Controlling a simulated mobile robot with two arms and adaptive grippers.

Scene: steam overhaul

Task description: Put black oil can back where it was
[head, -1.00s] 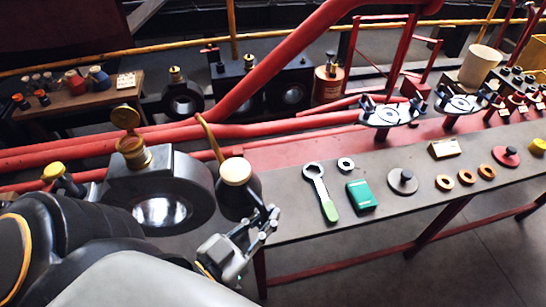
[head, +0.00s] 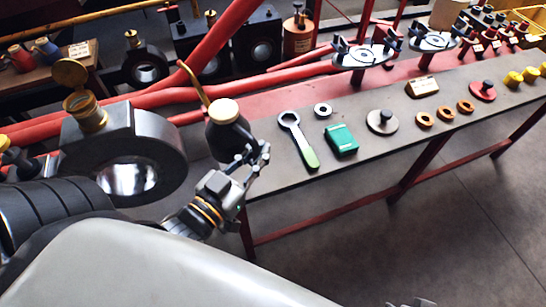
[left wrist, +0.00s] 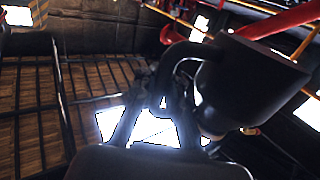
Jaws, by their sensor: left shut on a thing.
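The black oil can (head: 229,142) has a cream lid and a thin brass spout, and stands roughly upright in the head view. My left gripper (head: 258,160) is shut on its handle from the front right. In the left wrist view the can's dark body (left wrist: 247,82) fills the upper right, with its curved handle (left wrist: 176,68) between the fingers. The can is at the left end of the bench (head: 275,180); I cannot tell whether its hidden base touches anything. A small grey part at the bottom edge may be my right gripper (head: 411,303), mostly cut off.
A large dark bearing block (head: 165,145) with a brass cup is close left of the can. A ring spanner (head: 297,140), a green box (head: 341,140) and a grey knobbed disc (head: 382,122) lie on the bench to the right. A red rod (head: 225,75) slants behind.

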